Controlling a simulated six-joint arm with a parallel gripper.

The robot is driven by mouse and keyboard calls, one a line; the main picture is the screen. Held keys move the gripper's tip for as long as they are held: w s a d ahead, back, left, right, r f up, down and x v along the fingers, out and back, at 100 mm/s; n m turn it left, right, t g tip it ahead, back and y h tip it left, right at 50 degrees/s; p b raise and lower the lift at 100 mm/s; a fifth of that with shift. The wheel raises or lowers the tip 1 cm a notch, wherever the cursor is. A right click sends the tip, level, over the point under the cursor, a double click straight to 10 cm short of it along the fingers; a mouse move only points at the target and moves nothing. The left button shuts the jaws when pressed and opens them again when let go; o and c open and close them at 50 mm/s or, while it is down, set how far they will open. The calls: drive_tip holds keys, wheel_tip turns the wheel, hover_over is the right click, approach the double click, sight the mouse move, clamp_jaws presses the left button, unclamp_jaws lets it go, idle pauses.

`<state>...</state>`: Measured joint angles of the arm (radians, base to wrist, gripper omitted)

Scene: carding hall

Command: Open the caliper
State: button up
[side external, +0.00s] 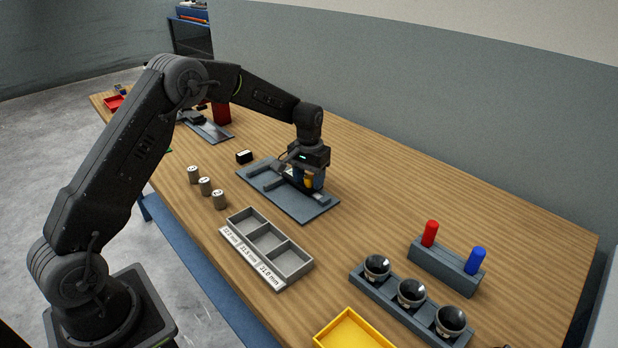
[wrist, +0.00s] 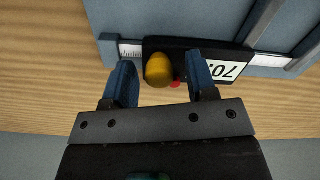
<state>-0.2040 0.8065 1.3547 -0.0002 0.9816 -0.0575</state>
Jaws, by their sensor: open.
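The caliper lies on a dark grey plate (side external: 313,211) in the middle of the bench, mostly hidden by my gripper in the side view. In the wrist view its black slider (wrist: 213,51) carries a yellow thumb knob (wrist: 158,70), a small red button (wrist: 175,84) and a partly covered display (wrist: 222,70) with upside-down digits. A pale scale beam (wrist: 130,51) runs out on both sides. My gripper (wrist: 160,76) is open, with one blue finger on each side of the knob and a gap at both. The gripper (side external: 307,179) is low over the plate in the side view.
Three small cylinders (side external: 205,186) stand left of the plate. A three-compartment tray (side external: 267,239) with millimetre labels is in front. A rack of three dark cups (side external: 410,292), a block with red and blue pegs (side external: 446,266) and a yellow tray (side external: 352,332) stand nearer. The bench's right back is clear.

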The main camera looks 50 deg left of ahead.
wheel_tip(320, 180, up, 14)
idle(0.4)
drive_tip(key=shift+f, duration=0.1)
drive_tip(key=s+d+r+m+t, duration=0.1)
drive_tip(key=s+d+r, duration=0.2)
drive_tip(key=s+r, duration=0.3)
drive_tip(key=s+d+r+t, duration=0.2)
drive_tip(key=s+d+r, duration=0.2)
drive_tip(key=s, duration=0.4)
drive_tip(key=s+d+f+m+t, duration=0.1)
drive_tip(key=s+d+f, duration=0.1)
drive_tip(key=s, duration=0.7)
drive_tip(key=s+d+f+m+t, duration=0.1)
drive_tip(key=s+d+f, duration=0.1)
drive_tip(key=s, duration=0.7)
drive_tip(key=shift+s+t, duration=0.3)
drive_tip(key=shift+s, duration=0.1)
